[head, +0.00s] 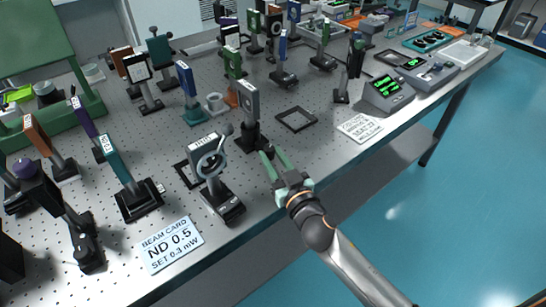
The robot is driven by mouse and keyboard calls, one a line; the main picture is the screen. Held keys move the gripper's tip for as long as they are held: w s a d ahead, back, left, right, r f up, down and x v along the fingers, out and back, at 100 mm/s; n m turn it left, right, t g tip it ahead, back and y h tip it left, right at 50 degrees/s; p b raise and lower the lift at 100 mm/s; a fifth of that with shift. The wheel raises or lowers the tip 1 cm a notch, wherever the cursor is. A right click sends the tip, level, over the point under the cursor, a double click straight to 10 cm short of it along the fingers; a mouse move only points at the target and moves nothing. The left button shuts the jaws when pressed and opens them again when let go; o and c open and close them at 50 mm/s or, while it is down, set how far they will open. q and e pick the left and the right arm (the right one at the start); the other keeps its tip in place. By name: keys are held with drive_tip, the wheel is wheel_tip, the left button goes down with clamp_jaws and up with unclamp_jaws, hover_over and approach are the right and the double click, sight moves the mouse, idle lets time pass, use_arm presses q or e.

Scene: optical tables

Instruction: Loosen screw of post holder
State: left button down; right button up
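A black post holder (249,134) stands near the front edge of the optical table (312,170), with a grey upright plate mount (249,101) on its post. Its screw is too small to make out. My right gripper (271,152) reaches in from the front with two green fingers spread apart and nothing seen between them. The fingertips are low, close to the right front side of this post holder; I cannot tell whether they touch it. My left gripper is not in view.
A round-ring mount (210,160) on a black base stands to the left of my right gripper. A card reading ND 0.5 (172,244) lies at the front. A flat black frame (296,119) and a meter (388,94) are to the right. Several mounts crowd the back.

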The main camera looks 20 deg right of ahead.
drive_tip(key=o, duration=0.4)
drive_tip(key=shift+o, duration=0.2)
drive_tip(key=s+d+b, duration=0.1)
drive_tip(key=s, duration=1.1)
drive_tip(key=shift+s+d+b, duration=0.2)
drive_tip(key=shift+d+b, duration=0.05)
drive_tip(key=shift+b, duration=0.05)
